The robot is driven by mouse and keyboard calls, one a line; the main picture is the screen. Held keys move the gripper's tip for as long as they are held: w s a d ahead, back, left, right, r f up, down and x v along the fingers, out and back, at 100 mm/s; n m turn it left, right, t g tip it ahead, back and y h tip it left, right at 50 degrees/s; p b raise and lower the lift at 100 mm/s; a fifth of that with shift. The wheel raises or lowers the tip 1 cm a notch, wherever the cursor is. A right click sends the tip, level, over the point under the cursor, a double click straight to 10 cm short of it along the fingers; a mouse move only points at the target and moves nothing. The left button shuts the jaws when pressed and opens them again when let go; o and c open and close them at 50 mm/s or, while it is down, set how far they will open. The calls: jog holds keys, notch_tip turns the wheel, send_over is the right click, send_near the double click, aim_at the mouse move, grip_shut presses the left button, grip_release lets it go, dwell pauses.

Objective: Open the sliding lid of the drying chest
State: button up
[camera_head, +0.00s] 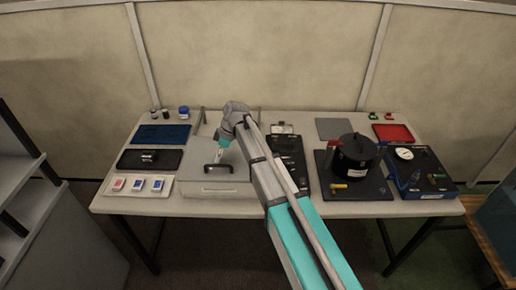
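The drying chest (206,189) is a low grey box at the table's front, left of centre. Its flat grey lid (238,174) covers the top as far as I can see. A black bar handle (217,168) stands on the lid. My gripper (218,157) points down just behind the handle, close to it. I cannot tell if they touch. The fingers are small in the picture, and their opening does not show clearly. My arm comes in from the lower right and hides the chest's right rear part.
Left of the chest are a white tray (139,191) with several small packs, a black tray (137,167) and a blue mat (160,143). To the right are a dark panel (288,150), a black pot (356,152) and a gauge unit (432,180). A wall closes the back.

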jog(key=shift+p+v, duration=4.5)
jog(key=shift+v, duration=0.85)
jog(key=s+d+f+m+b, duration=0.2)
jog(key=d+m, duration=0.1)
jog(key=d, duration=0.2)
jog(key=s+d+f+m+t+h+b, duration=0.1)
jog(key=s+d+f+m+b, duration=0.1)
jog(key=d, duration=0.3)
jog(key=shift+s+d+f+m, duration=0.25)
jog(key=shift+s+f+m, duration=0.15)
jog(key=shift+s+f, duration=0.2)
jog(key=shift+w, duration=0.1)
jog(key=s+d+f+m+t+h+b, duration=0.1)
jog(key=s+d+m+h, duration=0.2)
jog(key=s+d+m, duration=0.8)
jog(key=s+d, duration=0.3)
jog(key=d, duration=0.4)
jog(key=shift+s+f+m+h, duration=0.2)
jog(key=shift+f+m+h, duration=0.1)
jog(key=shift+m, duration=0.1)
jog(key=shift+a, duration=0.1)
jog(key=c, duration=0.7)
grip_shut()
jog(key=shift+a, duration=0.15)
